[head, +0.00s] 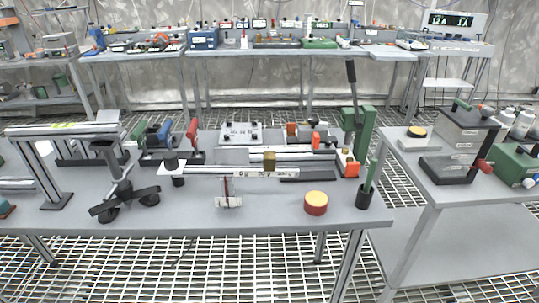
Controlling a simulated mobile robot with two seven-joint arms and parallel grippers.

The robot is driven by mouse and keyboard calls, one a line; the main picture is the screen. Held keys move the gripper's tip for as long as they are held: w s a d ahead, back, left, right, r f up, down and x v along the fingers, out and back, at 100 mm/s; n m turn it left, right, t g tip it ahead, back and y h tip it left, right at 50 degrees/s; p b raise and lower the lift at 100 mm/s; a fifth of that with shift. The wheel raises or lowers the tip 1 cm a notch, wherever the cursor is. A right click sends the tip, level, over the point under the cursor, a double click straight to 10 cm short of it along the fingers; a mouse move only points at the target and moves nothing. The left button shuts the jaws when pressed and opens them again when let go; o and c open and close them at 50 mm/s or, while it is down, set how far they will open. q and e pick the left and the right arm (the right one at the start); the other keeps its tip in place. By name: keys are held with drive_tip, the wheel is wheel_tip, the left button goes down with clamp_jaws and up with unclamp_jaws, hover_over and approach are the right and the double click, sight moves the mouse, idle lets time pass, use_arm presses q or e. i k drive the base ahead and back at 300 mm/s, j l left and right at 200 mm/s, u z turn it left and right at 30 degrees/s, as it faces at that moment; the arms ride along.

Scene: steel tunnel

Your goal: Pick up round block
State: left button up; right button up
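A round block (316,203) with a red side and a pale yellow top stands on the near grey table (262,216), close to its front edge and right of the middle. Its top and front are uncovered, and nothing touches it. Neither of my grippers shows in the head view.
A balance beam (225,171) stands left of and behind the block. A dark cup (363,200) holding a green rod is to its right. A black-footed stand (124,196) is at the left. A side table (462,187) carries a yellow-topped disc (416,131) and boxes.

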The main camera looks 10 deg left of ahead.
sight(170, 158)
drive_tip(key=i+l+u, duration=0.15)
drive_tip(key=l, duration=0.25)
drive_tip(key=i+l+u, duration=0.1)
drive_tip(key=i+l, duration=0.2)
drive_tip(key=l, duration=0.15)
drive_tip(key=u, duration=1.5)
